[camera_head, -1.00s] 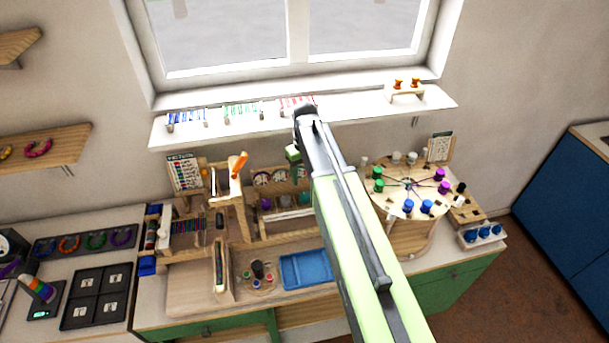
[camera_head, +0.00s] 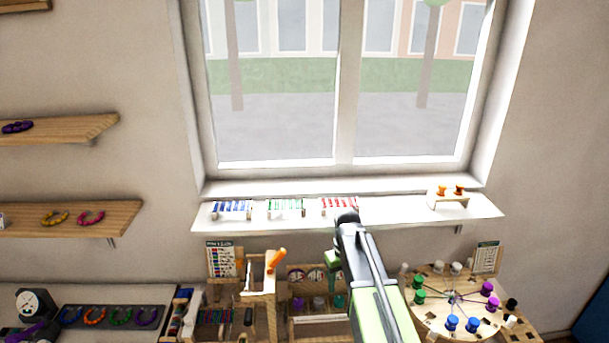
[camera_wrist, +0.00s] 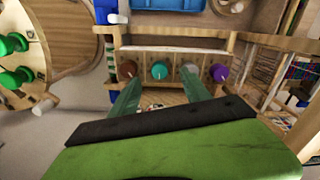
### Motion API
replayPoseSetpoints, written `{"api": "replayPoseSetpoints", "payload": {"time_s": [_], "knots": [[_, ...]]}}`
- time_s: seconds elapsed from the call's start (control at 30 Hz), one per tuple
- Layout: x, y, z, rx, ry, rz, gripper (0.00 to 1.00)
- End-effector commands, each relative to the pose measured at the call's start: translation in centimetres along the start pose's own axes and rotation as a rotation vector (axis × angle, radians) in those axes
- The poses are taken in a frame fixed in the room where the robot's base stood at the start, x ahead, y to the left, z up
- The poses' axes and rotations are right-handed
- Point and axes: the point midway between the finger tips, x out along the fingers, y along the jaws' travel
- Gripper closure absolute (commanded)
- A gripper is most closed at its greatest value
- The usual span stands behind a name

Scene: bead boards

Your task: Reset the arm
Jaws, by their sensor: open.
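My arm (camera_head: 375,290) rises from the bottom of the head view, its grey and light-green links in front of the workbench. My gripper (camera_head: 333,258) shows there as a small green part left of the arm's top joint, partly hidden. In the wrist view, the two green fingers of my gripper (camera_wrist: 162,95) stand apart with nothing between them. Beyond them is a wooden rack (camera_wrist: 175,52) with brown, green, grey and purple round pieces. I see no contact between the fingers and the rack.
A round wooden board (camera_head: 455,318) with coloured spools stands right of the arm. A white sill shelf (camera_head: 390,212) carries blue, green and red bead racks and a small stand with orange pieces. Wooden wall shelves (camera_head: 70,220) are at left. A wooden stand with an orange piece (camera_head: 277,260) is left of the gripper.

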Motion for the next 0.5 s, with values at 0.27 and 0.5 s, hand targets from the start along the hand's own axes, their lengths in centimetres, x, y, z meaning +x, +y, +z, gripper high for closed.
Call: {"api": "replayPoseSetpoints", "payload": {"time_s": [0.27,0.5], "knots": [[14.2,-2.3,8.3,0.089,0.0,0.001,0.45],[14.3,-3.5,12.8,0.23,0.0,0.001,0.45]]}}
